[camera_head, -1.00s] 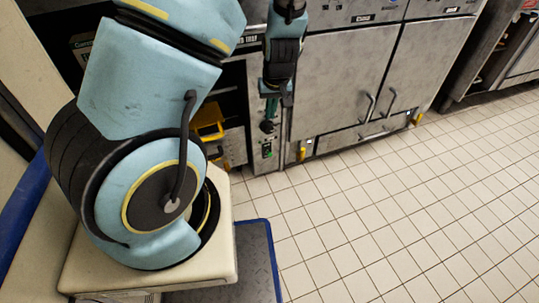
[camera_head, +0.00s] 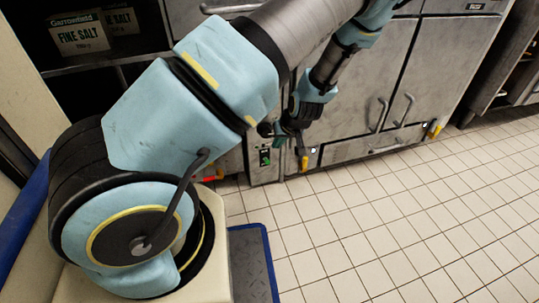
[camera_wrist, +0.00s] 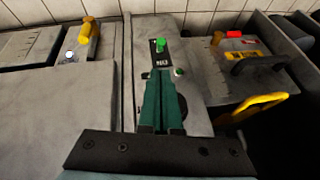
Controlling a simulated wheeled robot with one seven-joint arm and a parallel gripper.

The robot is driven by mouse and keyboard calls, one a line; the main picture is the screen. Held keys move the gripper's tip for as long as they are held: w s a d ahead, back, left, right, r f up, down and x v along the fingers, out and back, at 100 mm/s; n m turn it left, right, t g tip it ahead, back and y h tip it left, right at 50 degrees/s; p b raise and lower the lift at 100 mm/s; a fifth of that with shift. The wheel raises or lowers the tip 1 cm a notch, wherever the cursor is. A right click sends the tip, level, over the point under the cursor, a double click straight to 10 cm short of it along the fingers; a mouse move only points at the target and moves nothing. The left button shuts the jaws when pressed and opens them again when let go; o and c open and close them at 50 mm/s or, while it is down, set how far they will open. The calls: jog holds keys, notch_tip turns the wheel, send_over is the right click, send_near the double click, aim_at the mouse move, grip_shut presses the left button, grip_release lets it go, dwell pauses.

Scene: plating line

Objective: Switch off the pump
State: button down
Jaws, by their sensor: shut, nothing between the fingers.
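A narrow grey control panel (camera_head: 263,170) is on the cabinet front in the head view. It has a lit green switch (camera_head: 265,157), which shows as a green piece (camera_wrist: 160,45) beside a small dark label in the wrist view. A dark round knob (camera_head: 265,130) is higher on the panel, partly behind the fingers in the wrist view. My gripper (camera_wrist: 160,72) is shut and empty, its teal fingertips over the panel just short of the label. Contact cannot be told.
A yellow handle (camera_head: 303,161) and a white light (camera_wrist: 69,55) are beside the panel. On its other side are a box with a red button (camera_wrist: 234,34) and a yellow handle (camera_wrist: 250,105). Steel doors (camera_head: 365,80) stand to the right. The tiled floor (camera_head: 380,220) is clear.

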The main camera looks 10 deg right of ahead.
jog(key=b, duration=0.5)
send_near(267, 158)
jog(key=x, duration=0.5)
jog(key=shift+a+f, duration=0.15)
jog(key=shift+f, duration=0.1)
jog(key=shift+s+f+t, duration=0.25)
jog(key=shift+s+t, duration=0.1)
jog(key=shift+t, duration=0.35)
jog(key=t, duration=0.2)
jog(key=s+f+t+y, duration=0.1)
jog(key=t, duration=0.1)
jog(key=shift+s+f+b, duration=0.1)
jog(key=shift+f+b, duration=0.2)
jog(key=shift+b, duration=0.1)
jog(key=shift+r, duration=0.1)
jog(key=shift+r+p, duration=0.7)
jog(key=shift+p, duration=0.05)
